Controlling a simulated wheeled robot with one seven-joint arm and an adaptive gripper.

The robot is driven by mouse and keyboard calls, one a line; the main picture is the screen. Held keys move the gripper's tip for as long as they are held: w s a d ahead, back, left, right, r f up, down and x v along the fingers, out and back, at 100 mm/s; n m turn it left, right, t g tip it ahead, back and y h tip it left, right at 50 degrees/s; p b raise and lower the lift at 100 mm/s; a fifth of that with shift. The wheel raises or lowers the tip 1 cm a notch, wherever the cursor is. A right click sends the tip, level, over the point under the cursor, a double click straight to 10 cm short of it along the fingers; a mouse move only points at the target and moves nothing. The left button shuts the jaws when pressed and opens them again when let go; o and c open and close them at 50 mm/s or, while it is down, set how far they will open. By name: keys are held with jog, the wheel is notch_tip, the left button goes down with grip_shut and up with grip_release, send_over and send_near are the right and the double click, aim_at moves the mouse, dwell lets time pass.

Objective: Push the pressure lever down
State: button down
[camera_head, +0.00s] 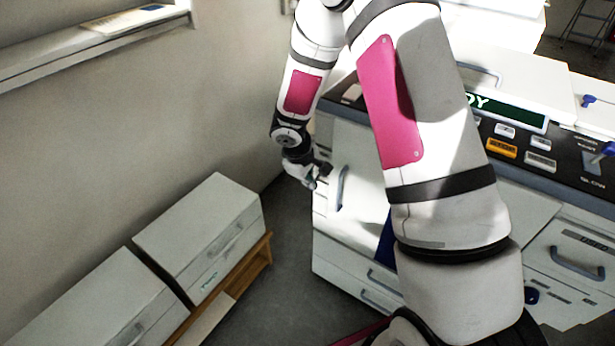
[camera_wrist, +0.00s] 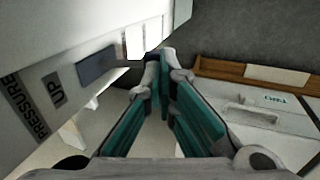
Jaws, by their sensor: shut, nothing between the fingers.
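My gripper (camera_head: 311,178) is beside the left end of the large white machine (camera_head: 349,150), apart from most of its front. In the wrist view my gripper (camera_wrist: 167,72) has its teal-padded fingers together at the tips, with nothing between them. The words PRESSURE and UP stand on a white panel (camera_wrist: 75,45) of the machine at the left. A dark grey block (camera_wrist: 102,64) sticks out beside the word UP, left of the fingertips; it looks like the pressure lever. I cannot tell if the fingers touch it. The lever cannot be made out in the head view.
Two white drawer boxes (camera_head: 199,232) stand on a wooden shelf (camera_head: 257,262) along the left wall. Grey floor (camera_head: 292,230) lies open between them and the machine. A window sill (camera_head: 70,55) juts out at the upper left.

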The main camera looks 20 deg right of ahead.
dwell(0.3)
jog(key=shift+f+b, duration=0.9)
jog(key=shift+b, duration=0.3)
jog(key=shift+s, duration=0.1)
